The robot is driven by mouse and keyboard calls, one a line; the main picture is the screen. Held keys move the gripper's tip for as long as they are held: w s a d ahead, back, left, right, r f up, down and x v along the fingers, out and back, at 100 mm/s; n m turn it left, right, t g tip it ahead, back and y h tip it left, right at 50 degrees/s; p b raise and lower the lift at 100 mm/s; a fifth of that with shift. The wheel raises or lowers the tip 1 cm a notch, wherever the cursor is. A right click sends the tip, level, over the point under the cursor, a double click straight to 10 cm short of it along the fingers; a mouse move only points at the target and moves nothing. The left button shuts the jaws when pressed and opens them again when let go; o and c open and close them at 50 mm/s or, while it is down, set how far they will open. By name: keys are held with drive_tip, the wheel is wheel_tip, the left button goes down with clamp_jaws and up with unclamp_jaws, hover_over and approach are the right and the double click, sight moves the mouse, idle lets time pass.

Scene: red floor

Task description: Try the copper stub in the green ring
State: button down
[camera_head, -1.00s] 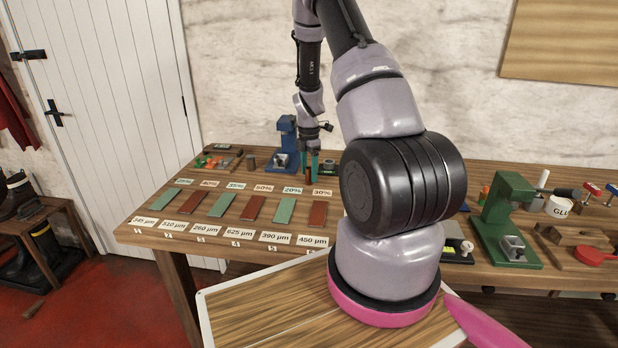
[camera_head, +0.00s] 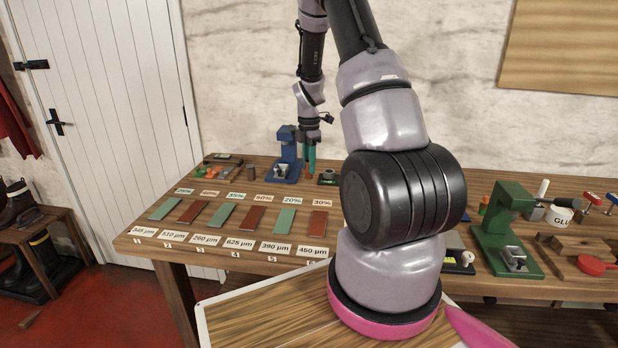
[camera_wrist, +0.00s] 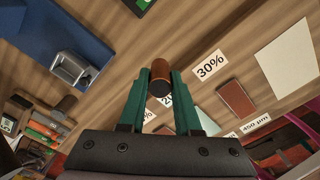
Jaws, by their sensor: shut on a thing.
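My gripper (camera_wrist: 160,92) has green fingers shut on the copper stub (camera_wrist: 160,72), a short brown-orange cylinder with a dark end face, in the wrist view. In the head view my gripper (camera_head: 310,168) hangs above the back of the bench, between the blue press (camera_head: 288,160) and a small dark block (camera_head: 328,177); the stub is too small to make out clearly there. The dark block shows a green patch at the top edge of the wrist view (camera_wrist: 141,4). I cannot tell whether it carries the green ring, and no green ring is plainly visible.
Green and red-brown plates with percent and µm labels lie along the bench front (camera_head: 225,248). A green press (camera_head: 508,225) stands right, beyond my arm. A dark cylinder (camera_wrist: 66,103) stands near the blue press. My own arm hides the bench's middle.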

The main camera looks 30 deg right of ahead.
drive_tip(key=w+d+r, duration=0.3)
drive_tip(key=w+d, duration=0.3)
drive_tip(key=d, duration=0.5)
drive_tip(key=shift+w+d, duration=0.2)
drive_tip(key=shift+w, duration=0.05)
drive_tip(key=shift+r, duration=0.1)
drive_tip(key=shift+f, duration=2.5)
drive_tip(key=shift+f, duration=1.4)
drive_tip(key=shift+r, duration=0.3)
idle(1.0)
drive_tip(key=shift+r, duration=1.15)
